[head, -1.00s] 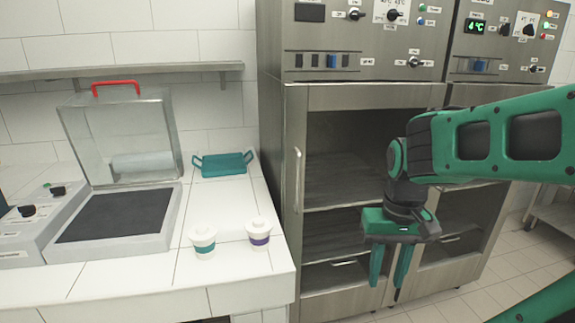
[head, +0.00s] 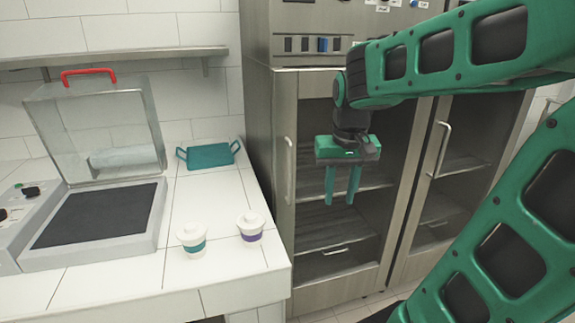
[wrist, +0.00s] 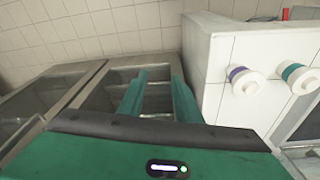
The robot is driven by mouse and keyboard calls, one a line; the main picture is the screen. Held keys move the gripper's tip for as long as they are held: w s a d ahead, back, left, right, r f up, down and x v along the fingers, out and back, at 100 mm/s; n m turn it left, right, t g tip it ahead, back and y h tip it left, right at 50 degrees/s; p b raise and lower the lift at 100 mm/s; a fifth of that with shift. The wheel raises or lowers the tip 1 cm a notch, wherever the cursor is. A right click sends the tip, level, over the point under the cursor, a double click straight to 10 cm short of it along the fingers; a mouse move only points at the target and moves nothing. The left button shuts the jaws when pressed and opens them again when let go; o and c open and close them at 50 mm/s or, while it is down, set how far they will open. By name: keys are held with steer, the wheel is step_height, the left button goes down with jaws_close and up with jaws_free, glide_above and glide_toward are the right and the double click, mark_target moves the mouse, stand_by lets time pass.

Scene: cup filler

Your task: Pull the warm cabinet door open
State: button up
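The warm cabinet is the left of two steel cabinets, and its glass door (head: 310,235) is shut. A vertical bar handle (head: 290,170) runs along the door's left edge. My gripper (head: 342,203) hangs fingers-down in front of the glass, right of the handle and apart from it. Its two green fingers are open with nothing between them. In the wrist view the open fingers (wrist: 158,80) point towards the cabinet front, and I cannot make out the handle there.
A second cabinet (head: 466,140) with its own handle (head: 441,150) stands to the right. The white counter (head: 230,280) at left carries a teal-banded cup (head: 193,240), a purple-banded cup (head: 250,227), a teal tray (head: 208,156) and a clear-lidded machine (head: 100,215).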

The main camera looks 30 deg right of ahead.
mark_target(291, 158)
steer(key=w+r+t+h, duration=0.1)
steer(key=w+r, duration=0.3)
steer(key=w, duration=0.5)
steer(key=w+r+t, duration=0.1)
steer(key=w+r, duration=0.3)
steer(key=w, duration=0.6)
steer(key=shift+n+t, duration=0.3)
steer(key=shift+n, duration=0.1)
steer(key=x, duration=1.1)
steer(key=shift+a, duration=0.35)
jaws_close()
